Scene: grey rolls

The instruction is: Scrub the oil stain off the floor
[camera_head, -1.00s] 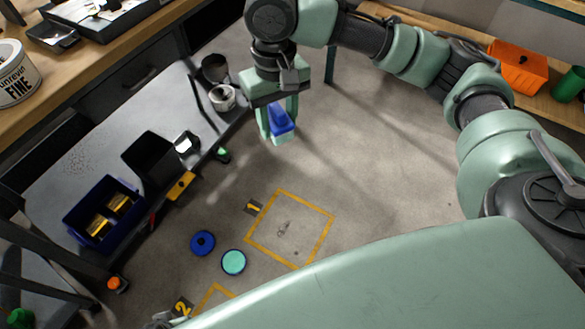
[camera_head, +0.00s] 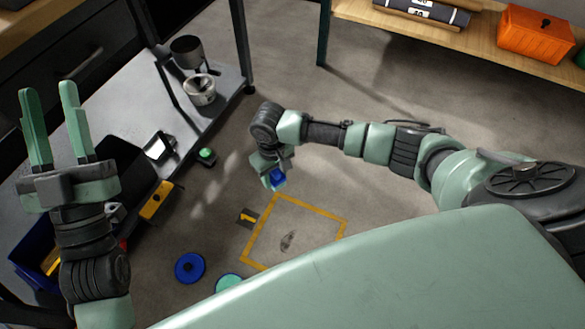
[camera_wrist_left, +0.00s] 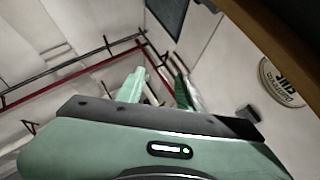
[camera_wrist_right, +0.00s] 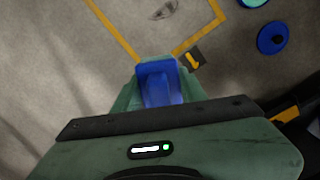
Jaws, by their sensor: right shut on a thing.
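The oil stain (camera_head: 288,240) is a small dark smear on the floor inside a yellow taped square (camera_head: 343,232). It also shows at the top of the right wrist view (camera_wrist_right: 164,10). My right gripper (camera_head: 272,182) is shut on a blue object (camera_head: 278,179), which fills the space between its fingers in the right wrist view (camera_wrist_right: 160,84). It is near the square's far left corner, and I cannot tell its exact height. My left gripper (camera_head: 52,125) is open and empty, raised at the left with its fingers pointing up. In the left wrist view (camera_wrist_left: 160,88) it faces the ceiling.
A blue disc (camera_head: 190,267) and a teal disc (camera_head: 229,284) lie on the floor nearby. A grey low table (camera_head: 218,105) with a metal cup (camera_head: 199,90) stands left. A wooden shelf with an orange bin (camera_head: 535,35) is at the back right.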

